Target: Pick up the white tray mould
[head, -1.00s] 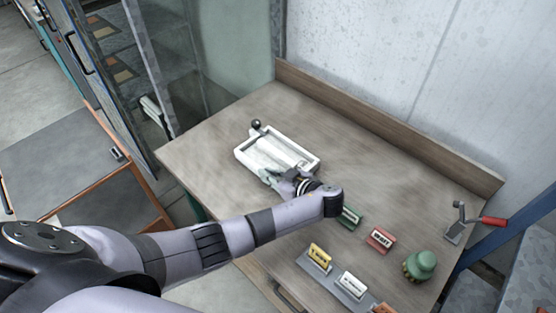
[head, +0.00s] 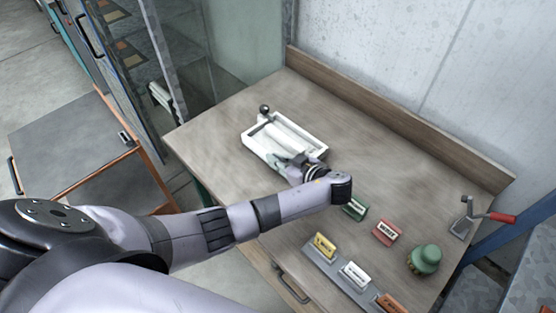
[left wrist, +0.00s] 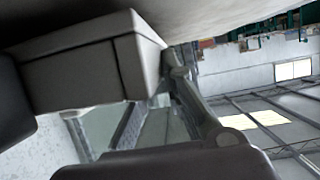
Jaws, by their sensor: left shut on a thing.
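The white tray mould (head: 307,138) is a shallow rectangular tray with a raised wall, on the left part of the wooden workbench. A pale roller-like bar shows inside it, and a dark ball knob (head: 265,109) is at its far left corner. My left gripper (head: 280,162) is shut on its near wall, and the arm reaches in from the left. The fingers hide part of that wall. In the left wrist view the tray's pale wall (left wrist: 80,75) is close up between the dark fingers. I cannot tell whether the tray is clear of the bench. My right gripper is not in view.
Green (head: 355,207) and red (head: 387,231) labelled blocks, a green knobbed object (head: 424,259) and a red-handled crank (head: 490,217) are to the right. A rack of labelled blocks (head: 325,262) lies along the front edge. A wooden backboard (head: 400,127) borders the bench's rear.

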